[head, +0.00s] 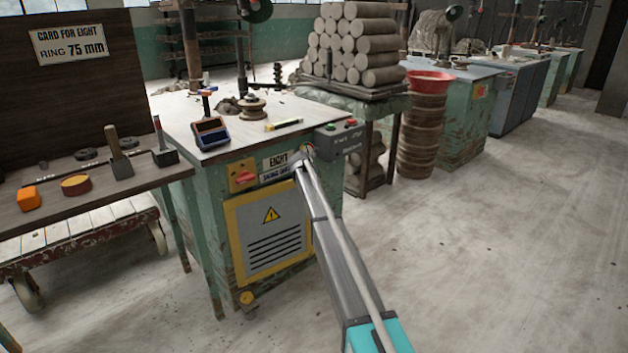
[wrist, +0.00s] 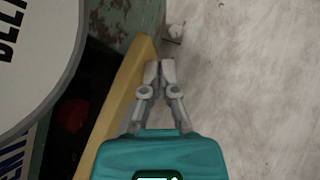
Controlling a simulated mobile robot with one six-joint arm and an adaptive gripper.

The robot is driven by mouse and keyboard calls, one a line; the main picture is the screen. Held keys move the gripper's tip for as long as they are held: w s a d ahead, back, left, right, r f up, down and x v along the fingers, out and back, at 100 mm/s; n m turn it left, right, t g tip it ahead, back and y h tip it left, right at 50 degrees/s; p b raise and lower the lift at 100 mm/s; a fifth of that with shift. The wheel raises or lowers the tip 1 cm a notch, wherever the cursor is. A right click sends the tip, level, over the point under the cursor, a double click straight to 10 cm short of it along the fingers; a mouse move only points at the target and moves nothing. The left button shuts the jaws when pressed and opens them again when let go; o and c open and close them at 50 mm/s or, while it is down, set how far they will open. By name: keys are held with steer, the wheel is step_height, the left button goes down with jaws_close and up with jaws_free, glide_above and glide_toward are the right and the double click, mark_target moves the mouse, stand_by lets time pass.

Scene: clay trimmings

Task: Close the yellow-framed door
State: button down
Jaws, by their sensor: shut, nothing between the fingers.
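The yellow-framed door (head: 233,250) is on the front of the green machine, with a grey vented panel and a warning triangle. My arm crosses in front of its right edge in the head view, so I cannot tell there how far it stands open. In the wrist view a yellow strip (wrist: 122,98), which looks like the frame's edge, runs diagonally left of my gripper (wrist: 160,68). The fingers are together and empty, close beside the strip. I cannot tell whether they touch it. My gripper's fingers are not clear in the head view.
The green machine (head: 205,215) has a red knob (head: 244,178) above the door and a switch box (head: 338,137) at its top right. A dark bench (head: 105,190) and a cart (head: 75,245) stand at left. Floor (head: 500,240) to the right is clear.

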steer(key=shift+s+d, duration=0.1)
steer(key=shift+s+d, duration=0.3)
steer(key=shift+s, duration=0.15)
steer(key=s+d+r+p, duration=0.5)
steer(key=s+r+p, duration=0.2)
steer(key=s, duration=0.1)
steer(key=shift+d, duration=0.25)
stand_by(0.3)
